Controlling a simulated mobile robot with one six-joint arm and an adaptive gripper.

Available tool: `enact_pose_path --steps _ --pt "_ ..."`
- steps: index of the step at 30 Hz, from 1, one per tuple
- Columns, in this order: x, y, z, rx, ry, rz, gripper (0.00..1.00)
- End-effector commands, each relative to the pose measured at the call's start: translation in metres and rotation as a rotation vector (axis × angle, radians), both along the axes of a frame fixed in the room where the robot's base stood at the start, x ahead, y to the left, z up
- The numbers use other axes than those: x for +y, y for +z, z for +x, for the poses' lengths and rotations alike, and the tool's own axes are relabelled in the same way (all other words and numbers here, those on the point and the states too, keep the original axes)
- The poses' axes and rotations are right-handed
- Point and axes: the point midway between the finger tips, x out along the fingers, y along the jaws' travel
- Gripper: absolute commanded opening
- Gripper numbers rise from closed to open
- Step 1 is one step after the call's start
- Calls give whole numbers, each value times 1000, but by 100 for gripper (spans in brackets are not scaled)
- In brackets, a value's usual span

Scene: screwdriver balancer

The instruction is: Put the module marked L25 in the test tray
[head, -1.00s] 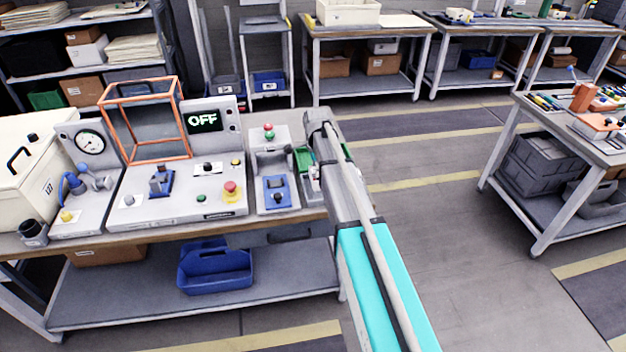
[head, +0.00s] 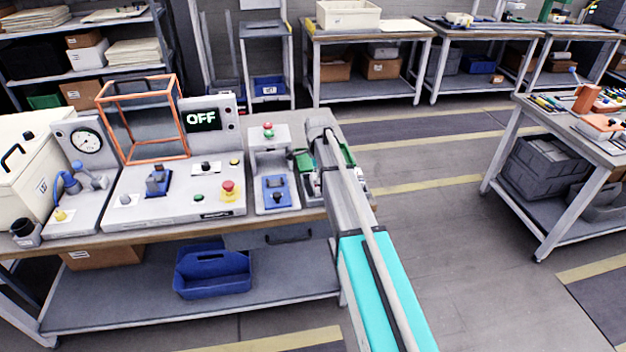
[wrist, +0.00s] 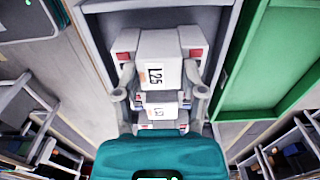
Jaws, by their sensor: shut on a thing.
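The white module marked L25 (wrist: 158,74) is in the middle of the wrist view, label facing the camera. My gripper (wrist: 160,97) has a grey finger on each side of it and is shut on it. A smaller label shows on a white part just below, too small to read surely. White blocks with red patches flank the module. A grey tray (wrist: 226,57) lies around or under these; whether the module touches its floor is hidden. I cannot tell which container is the test tray.
A green tray (wrist: 268,62) is right of the grey one. Open floor (head: 450,230) is to the right.

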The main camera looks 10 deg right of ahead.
Motion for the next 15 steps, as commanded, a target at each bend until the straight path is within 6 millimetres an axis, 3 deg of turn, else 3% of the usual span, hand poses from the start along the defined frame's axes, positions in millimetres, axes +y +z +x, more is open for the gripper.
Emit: enact_pose_path --steps 14,15 --pt "0 -4 0 0 0 0 0" --pt "0 -3 0 0 0 0 61"
